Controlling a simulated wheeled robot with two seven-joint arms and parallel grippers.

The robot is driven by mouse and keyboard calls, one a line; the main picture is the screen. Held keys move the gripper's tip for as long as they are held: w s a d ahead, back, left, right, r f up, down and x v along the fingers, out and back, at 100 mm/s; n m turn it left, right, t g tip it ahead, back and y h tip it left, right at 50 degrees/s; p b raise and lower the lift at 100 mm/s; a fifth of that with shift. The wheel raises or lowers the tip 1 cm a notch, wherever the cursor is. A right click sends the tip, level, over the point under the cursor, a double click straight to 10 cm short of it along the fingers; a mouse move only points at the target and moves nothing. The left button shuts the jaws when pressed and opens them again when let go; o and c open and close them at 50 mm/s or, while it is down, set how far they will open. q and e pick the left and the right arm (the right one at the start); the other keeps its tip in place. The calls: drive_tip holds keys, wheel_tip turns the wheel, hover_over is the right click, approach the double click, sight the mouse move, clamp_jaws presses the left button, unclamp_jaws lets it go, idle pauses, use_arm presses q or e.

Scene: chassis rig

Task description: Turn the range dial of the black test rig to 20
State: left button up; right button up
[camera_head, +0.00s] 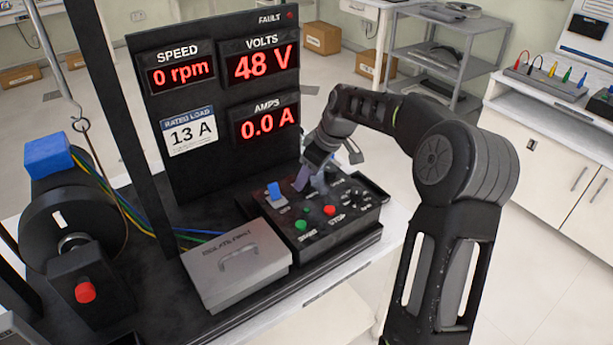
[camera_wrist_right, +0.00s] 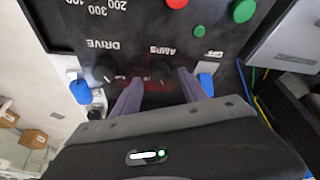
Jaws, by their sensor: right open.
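The black test rig's control box (camera_head: 345,222) stands at the front right of the rig. My right gripper (camera_head: 312,180) is over its back part, pointing down. In the right wrist view, my open gripper (camera_wrist_right: 158,88) has one finger on each side of a small black dial (camera_wrist_right: 161,71) labelled AMPS. A gap shows between fingers and dial; contact cannot be told. A second black dial (camera_wrist_right: 105,69), labelled DRIVE, is left of it in that view. No label reads "range", and the dials' settings are too dark to read. My left gripper is out of view.
A blue switch (camera_head: 275,191), green button (camera_head: 302,225) and red button (camera_head: 330,211) are on the box. A grey lidded box (camera_head: 237,265) stands left of it. Displays read 0 rpm, 48 V and 0.0 A. A motor (camera_head: 68,215) stands at left.

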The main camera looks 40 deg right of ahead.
drive_tip(key=shift+x, duration=0.75)
clamp_jaws()
